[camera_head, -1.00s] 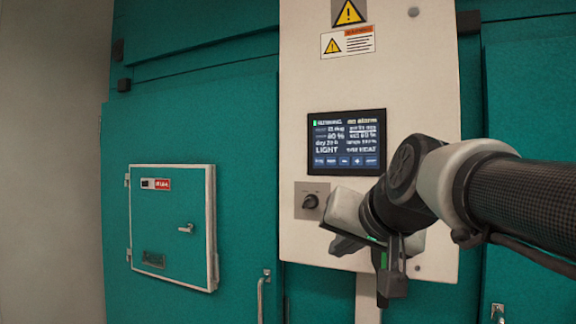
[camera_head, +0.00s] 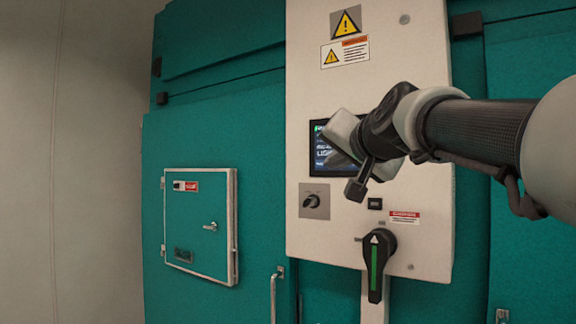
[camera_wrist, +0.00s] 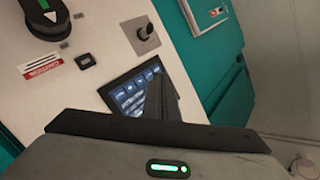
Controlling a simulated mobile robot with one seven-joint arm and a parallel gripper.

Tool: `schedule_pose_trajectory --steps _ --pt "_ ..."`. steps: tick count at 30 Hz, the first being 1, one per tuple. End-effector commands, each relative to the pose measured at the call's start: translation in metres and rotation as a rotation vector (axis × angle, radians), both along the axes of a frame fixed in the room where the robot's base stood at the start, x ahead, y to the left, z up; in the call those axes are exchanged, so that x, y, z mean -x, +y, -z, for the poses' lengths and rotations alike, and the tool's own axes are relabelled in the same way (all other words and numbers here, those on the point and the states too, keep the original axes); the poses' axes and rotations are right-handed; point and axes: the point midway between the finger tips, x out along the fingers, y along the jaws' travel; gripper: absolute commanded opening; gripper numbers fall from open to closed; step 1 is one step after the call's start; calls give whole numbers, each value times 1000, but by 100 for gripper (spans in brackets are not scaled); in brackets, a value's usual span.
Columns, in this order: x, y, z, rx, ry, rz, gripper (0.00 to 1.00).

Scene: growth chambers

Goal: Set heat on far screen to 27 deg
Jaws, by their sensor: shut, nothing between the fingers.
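The screen (camera_head: 322,150) is set in a pale control panel (camera_head: 420,215). My arm and gripper cover most of it in the head view, so its readings cannot be read now. My gripper (camera_head: 340,145) is in front of the screen. In the wrist view the screen (camera_wrist: 128,98) is seen upside down, with a row of blue buttons along its edge. My shut gripper (camera_wrist: 157,92) points at that button row and overlaps it. I cannot tell whether the fingertips touch the screen.
Below the screen are a small rotary knob (camera_head: 311,201) and a large black handle with a green stripe (camera_head: 375,265). A teal hatch (camera_head: 200,225) with a white frame stands at the left. Warning labels (camera_head: 345,52) are above the screen.

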Motion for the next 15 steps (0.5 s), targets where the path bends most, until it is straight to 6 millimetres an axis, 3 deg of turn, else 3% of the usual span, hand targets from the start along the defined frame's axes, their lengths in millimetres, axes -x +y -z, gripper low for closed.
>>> schedule_pose_trajectory --steps 9,15 --pt "-2 -1 0 1 0 1 0" --pt "-17 -12 1 0 1 2 0"
